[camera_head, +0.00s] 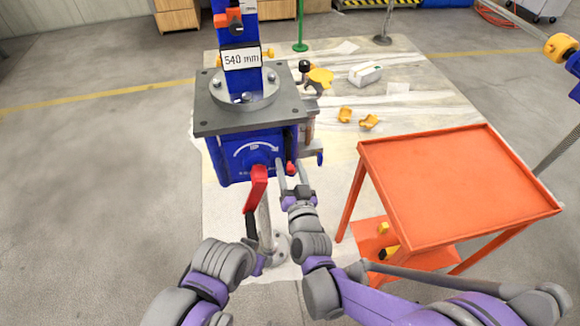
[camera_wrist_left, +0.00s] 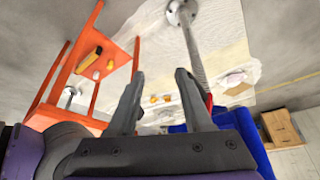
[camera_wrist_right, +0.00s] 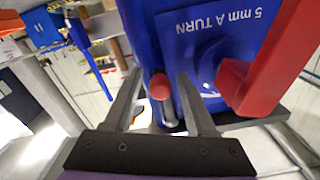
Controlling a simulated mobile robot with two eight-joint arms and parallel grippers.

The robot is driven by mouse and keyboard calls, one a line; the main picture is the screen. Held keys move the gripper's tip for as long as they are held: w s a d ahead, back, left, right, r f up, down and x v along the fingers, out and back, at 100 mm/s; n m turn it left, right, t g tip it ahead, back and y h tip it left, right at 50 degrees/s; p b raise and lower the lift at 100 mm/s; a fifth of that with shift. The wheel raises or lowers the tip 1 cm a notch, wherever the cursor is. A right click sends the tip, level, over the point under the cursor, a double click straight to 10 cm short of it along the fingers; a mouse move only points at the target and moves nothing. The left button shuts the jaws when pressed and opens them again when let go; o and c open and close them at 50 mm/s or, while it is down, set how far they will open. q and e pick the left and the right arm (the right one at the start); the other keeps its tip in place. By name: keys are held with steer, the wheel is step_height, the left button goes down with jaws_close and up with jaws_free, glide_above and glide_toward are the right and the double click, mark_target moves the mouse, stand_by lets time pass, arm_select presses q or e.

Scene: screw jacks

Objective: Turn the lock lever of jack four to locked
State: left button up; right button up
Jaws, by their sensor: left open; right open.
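The blue jack (camera_head: 232,167) carries a "540 mm" sign on its column, a grey top plate and a curved white arrow on its front. A short lever with a round red knob (camera_head: 291,168) sticks out at the jack's lower right. In the right wrist view the red knob (camera_wrist_right: 161,88) lies between the fingers of my right gripper (camera_wrist_right: 159,76), with a gap visible on both sides. My right gripper (camera_head: 291,174) is open. My left gripper (camera_wrist_left: 160,88) is open and empty, low in front of the jack. No jack number is readable.
A thick red crank arm (camera_head: 256,188) hangs on the jack's front, close to my right gripper; it also shows in the right wrist view (camera_wrist_right: 272,65). An orange cart (camera_head: 450,185) stands to the right. A white box (camera_head: 365,74) and yellow pieces (camera_head: 368,121) lie behind.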

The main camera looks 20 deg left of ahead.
steer(key=shift+c, duration=0.2)
jaws_close()
stand_by(1.3)
